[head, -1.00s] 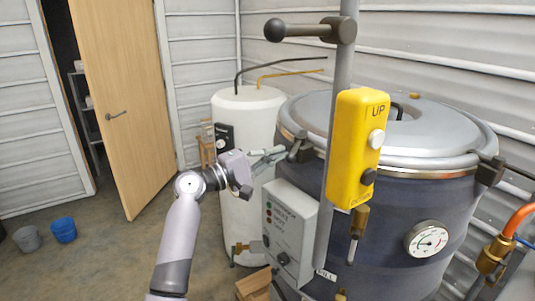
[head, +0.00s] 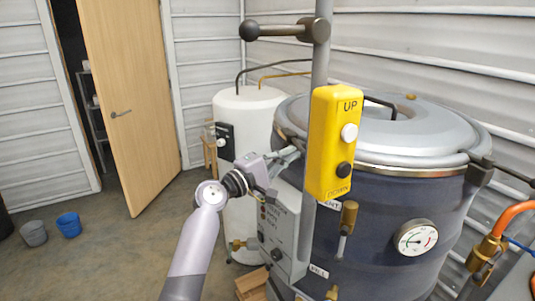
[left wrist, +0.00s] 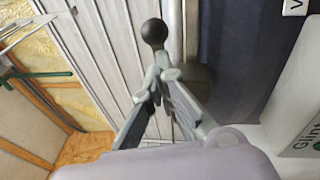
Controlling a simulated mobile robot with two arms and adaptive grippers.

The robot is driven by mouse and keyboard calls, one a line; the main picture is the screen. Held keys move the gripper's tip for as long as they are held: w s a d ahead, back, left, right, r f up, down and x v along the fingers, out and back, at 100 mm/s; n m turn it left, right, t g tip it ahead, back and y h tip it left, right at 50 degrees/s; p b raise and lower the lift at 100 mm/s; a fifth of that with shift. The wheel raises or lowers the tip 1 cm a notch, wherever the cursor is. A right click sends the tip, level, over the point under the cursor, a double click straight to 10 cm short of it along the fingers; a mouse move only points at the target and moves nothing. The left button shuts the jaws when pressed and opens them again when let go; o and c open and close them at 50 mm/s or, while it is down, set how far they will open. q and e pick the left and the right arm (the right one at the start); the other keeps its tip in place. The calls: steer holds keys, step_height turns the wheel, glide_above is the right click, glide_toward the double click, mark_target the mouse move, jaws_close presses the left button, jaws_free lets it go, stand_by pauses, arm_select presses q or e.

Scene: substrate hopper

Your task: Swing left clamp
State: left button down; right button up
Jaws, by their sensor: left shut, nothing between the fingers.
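The left clamp (head: 298,140) is a dark fitting on the left rim of the blue hopper (head: 385,215), under its grey lid. The pole and yellow box partly hide it. My left gripper (head: 292,154) is at the clamp, its fingers pointing right toward it. In the left wrist view, the fingertips (left wrist: 165,74) are together with nothing seen between them. A black ball knob (left wrist: 154,31) shows just beyond the tips, and a dark brown block, likely the clamp body (left wrist: 195,85), lies right beside them. I cannot tell whether they touch. My right gripper is out of view.
A yellow UP/DOWN control box (head: 335,140) hangs on a grey pole (head: 322,60) in front of the hopper. A grey panel box (head: 278,225) is below my gripper. A white tank (head: 243,110) stands behind. The floor at left is open, with two buckets (head: 68,225).

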mark_target(302, 151)
arm_select(q)
steer(key=d, duration=0.3)
steer(key=shift+d, duration=0.2)
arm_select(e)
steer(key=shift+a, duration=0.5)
arm_select(q)
steer(key=shift+d, duration=0.2)
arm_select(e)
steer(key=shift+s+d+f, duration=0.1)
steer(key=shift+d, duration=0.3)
